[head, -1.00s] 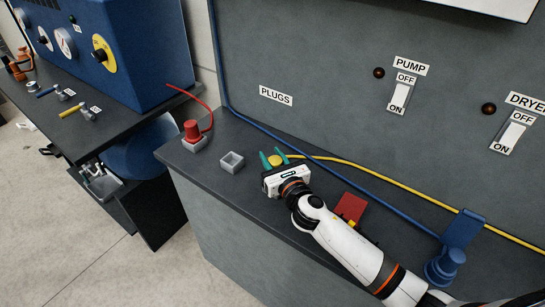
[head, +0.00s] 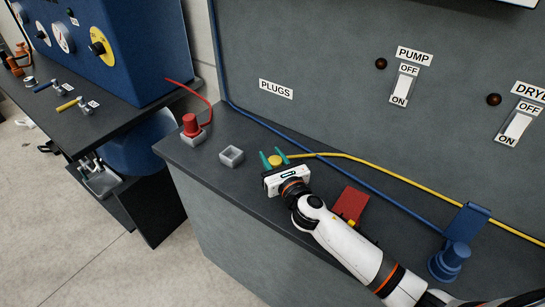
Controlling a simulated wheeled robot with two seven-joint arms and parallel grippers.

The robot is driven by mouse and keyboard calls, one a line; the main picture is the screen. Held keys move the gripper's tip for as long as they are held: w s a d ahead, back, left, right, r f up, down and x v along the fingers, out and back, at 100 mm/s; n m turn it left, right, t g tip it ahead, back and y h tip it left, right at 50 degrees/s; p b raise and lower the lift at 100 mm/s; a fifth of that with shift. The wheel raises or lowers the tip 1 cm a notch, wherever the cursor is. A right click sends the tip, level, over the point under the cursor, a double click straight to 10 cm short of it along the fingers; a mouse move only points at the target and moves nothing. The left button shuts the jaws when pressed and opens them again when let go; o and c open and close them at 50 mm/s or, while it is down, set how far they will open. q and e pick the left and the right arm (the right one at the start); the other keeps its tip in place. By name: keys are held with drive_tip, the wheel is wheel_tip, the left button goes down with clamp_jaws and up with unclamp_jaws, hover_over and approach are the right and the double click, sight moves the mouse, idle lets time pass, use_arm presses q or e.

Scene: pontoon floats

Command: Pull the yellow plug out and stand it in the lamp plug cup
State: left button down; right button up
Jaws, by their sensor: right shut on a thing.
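The yellow plug (head: 275,160) is between the green fingertips of my right gripper (head: 274,159), which is shut on it over the grey counter. The yellow cable (head: 370,173) runs from it to the right along the wall. I cannot tell whether the plug touches the counter. An empty square grey cup (head: 231,156) stands just left of the gripper, apart from it. A red plug (head: 191,124) stands in another grey cup (head: 194,139) further left. No label shows which cup is the lamp's. My left gripper is not in view.
A red block (head: 350,201) sits partly hidden behind my right arm. A blue plug (head: 451,257) with a blue bracket (head: 465,230) stands at the right. A blue cable (head: 330,178) runs along the wall. The counter's left end (head: 170,147) faces a gap before the dark bench.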

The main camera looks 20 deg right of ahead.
drive_tip(key=o, duration=1.1)
drive_tip(key=shift+f, duration=0.1)
drive_tip(key=shift+s, duration=0.3)
drive_tip(key=s, duration=0.3)
drive_tip(key=s+d+b, duration=0.1)
drive_tip(key=s, duration=0.6)
drive_tip(key=shift+s+d+b, duration=0.2)
drive_tip(key=shift+d+b, duration=0.1)
drive_tip(key=shift+b, duration=0.05)
drive_tip(key=shift+s, duration=0.45)
